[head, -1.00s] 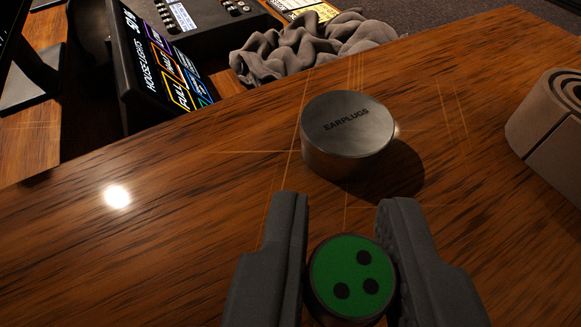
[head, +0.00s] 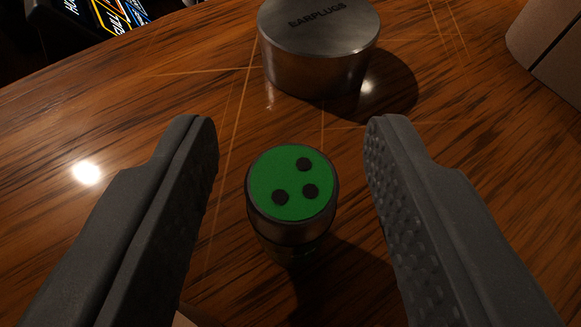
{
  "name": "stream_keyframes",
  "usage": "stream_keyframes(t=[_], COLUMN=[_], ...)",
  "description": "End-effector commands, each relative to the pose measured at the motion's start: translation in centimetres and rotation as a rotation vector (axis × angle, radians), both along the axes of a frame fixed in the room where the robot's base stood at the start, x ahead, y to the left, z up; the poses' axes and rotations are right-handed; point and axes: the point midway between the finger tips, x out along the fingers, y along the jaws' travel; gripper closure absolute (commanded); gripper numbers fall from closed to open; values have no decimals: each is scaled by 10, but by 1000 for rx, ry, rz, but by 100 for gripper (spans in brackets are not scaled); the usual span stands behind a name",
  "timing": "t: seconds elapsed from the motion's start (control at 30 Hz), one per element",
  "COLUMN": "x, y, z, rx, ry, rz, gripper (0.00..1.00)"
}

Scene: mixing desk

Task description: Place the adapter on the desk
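The adapter (head: 291,190) is a short dark metal cylinder with a green end face that bears three black dots. It stands upright on the brown wooden desk (head: 130,230), green face up. My gripper (head: 290,140) is open, with one dark grey finger on each side of the adapter. There is a clear gap between the adapter and each finger. The adapter's foot is in shadow and hard to make out.
A round metal tin marked EARPLUGS (head: 318,60) stands just beyond the adapter. A grey-brown rolled item (head: 545,50) is at the upper right. The desk to the left is bare.

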Motion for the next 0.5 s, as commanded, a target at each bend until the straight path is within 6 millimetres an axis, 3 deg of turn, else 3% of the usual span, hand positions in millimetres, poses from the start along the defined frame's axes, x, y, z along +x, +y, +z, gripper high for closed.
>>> stream_keyframes(t=[0.3,0.5], x=[0,-15], y=[0,-2], z=[3,8], rx=[0,-1], ry=[0,2], rz=[-1,-2], gripper=[59,59])
